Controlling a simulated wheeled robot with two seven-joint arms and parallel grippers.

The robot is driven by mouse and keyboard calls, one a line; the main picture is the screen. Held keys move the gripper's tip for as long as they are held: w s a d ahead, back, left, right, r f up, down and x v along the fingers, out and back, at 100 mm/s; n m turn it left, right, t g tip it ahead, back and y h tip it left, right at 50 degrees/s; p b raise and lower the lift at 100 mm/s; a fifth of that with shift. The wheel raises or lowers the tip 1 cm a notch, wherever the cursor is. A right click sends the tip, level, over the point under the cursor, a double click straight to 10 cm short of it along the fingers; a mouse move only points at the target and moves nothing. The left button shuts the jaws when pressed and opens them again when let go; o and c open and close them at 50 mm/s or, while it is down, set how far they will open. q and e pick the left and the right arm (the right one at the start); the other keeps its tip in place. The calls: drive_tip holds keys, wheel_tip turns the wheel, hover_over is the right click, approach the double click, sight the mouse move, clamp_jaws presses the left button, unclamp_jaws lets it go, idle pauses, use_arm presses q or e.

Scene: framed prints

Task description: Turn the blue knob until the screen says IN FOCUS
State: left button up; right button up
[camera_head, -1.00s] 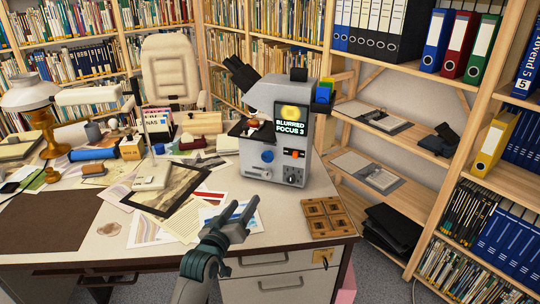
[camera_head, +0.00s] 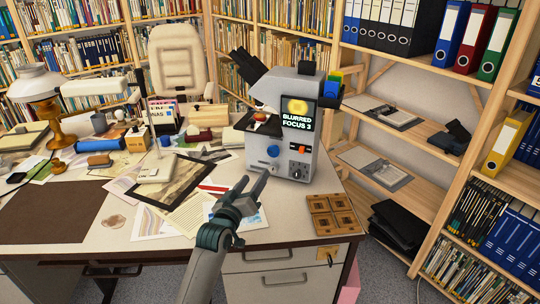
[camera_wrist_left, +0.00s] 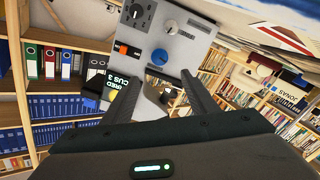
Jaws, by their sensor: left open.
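The grey microscope-like machine (camera_head: 262,148) stands on the desk. Its screen (camera_head: 297,117) reads BLURRED FOCUS 3. The blue knob (camera_head: 273,151) is on its front face, left of an orange switch (camera_head: 298,148); the knob also shows in the left wrist view (camera_wrist_left: 159,57), tilted with the machine. My left gripper (camera_head: 254,182) is open and empty, just below and in front of the knob, apart from it. In the left wrist view its two fingers (camera_wrist_left: 157,88) spread below the knob. The right gripper is not in view.
A wooden tray of brown squares (camera_head: 332,214) lies right of the gripper on the desk. Papers and a dark-framed print (camera_head: 172,182) lie to the left. Shelves with binders (camera_head: 486,40) stand at the right. The desk's front edge runs below the gripper.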

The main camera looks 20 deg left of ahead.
sight(272, 152)
use_arm(q)
drive_tip(key=w, duration=1.4)
drive_tip(key=shift+w+d, duration=0.35)
drive_tip(key=shift+d, duration=0.05)
drive_tip(key=c, duration=1)
